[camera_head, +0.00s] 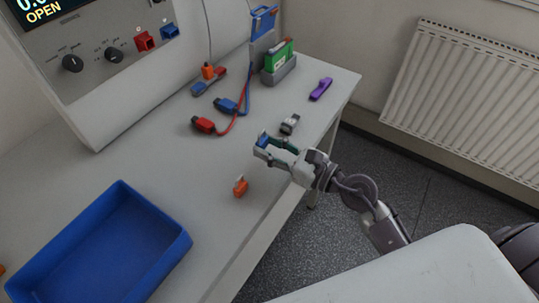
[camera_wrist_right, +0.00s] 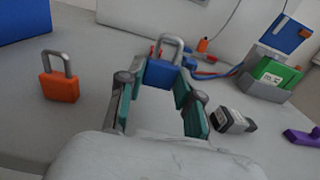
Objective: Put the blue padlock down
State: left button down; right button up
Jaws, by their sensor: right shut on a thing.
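The blue padlock (camera_wrist_right: 162,73) has a grey shackle that points up in the right wrist view. It sits between the fingertips of my right gripper (camera_wrist_right: 160,82), which is shut on its body. In the head view the blue padlock (camera_head: 263,140) shows small at the tips of my right gripper (camera_head: 268,149), over the right part of the table (camera_head: 215,165). I cannot tell whether the padlock touches the table top. My left gripper is not in view.
An orange padlock (camera_head: 240,187) stands nearby. A grey-and-black connector (camera_head: 290,124) lies close behind the gripper. Red (camera_head: 204,125) and blue (camera_head: 226,105) cable plugs, a green block in a grey holder (camera_head: 278,62) and a purple piece (camera_head: 321,89) lie farther back. A blue tray (camera_head: 100,245) is front left.

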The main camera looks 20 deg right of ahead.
jog(key=shift+f+b, duration=0.5)
jog(key=shift+f, duration=1.3)
jog(key=shift+f, duration=0.1)
jog(key=o, duration=0.5)
jog(key=shift+f, duration=0.1)
jog(key=o, duration=0.5)
jog(key=shift+c, duration=0.2)
